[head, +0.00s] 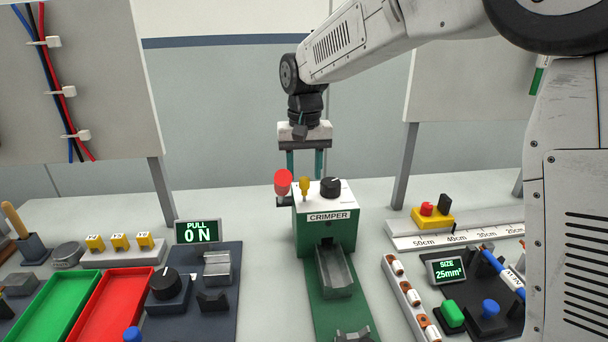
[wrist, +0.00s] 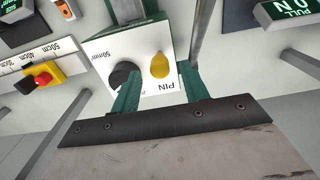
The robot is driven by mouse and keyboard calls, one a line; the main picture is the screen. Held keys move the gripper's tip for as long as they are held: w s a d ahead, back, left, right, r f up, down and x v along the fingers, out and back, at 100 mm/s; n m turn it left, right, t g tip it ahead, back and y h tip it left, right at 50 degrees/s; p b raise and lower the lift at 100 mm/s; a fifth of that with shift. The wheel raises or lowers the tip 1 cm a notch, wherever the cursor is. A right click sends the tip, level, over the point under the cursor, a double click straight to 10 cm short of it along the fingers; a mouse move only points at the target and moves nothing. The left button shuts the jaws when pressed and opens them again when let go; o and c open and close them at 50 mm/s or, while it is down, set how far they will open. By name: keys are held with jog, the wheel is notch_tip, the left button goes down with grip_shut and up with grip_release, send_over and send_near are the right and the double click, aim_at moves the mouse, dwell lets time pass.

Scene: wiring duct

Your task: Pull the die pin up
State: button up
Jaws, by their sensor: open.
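The die pin is a yellow knob (head: 305,187) on the white top of the green crimper (head: 312,235). In the wrist view the pin (wrist: 160,66) stands beside the printed word PIN. My gripper (head: 305,174) is open and empty, with its green fingers pointing down over the back of the crimper. In the wrist view my gripper (wrist: 160,80) has one finger to each side of the pin, its left finger close to the black dial (wrist: 124,76). I see no contact with the pin. How far the fingertips are above the crimper top is hard to tell.
A red knob (head: 283,181) stands left of the pin, and a black dial (head: 331,186) right of it. A PULL display (head: 197,231) is to the left. A ruler (head: 450,237) and a yellow button box (head: 432,217) lie right. The table behind the crimper is mostly clear.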

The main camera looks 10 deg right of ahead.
aim_at(304, 178)
notch_tip(304, 178, up, 6)
jog(key=shift+r, duration=0.1)
dwell(0.4)
jog(key=s+d+f, duration=0.1)
jog(key=s+d, duration=0.5)
jog(key=s, duration=0.5)
jog(key=s+d+f+t, duration=0.1)
jog(key=s+d, duration=0.5)
jog(key=s, duration=0.6)
jog(key=s+d+f, duration=0.3)
jog(key=s+d, duration=0.3)
jog(key=s, duration=0.6)
jog(key=shift+d, duration=0.25)
jog(key=shift+f, duration=0.1)
dwell(1.4)
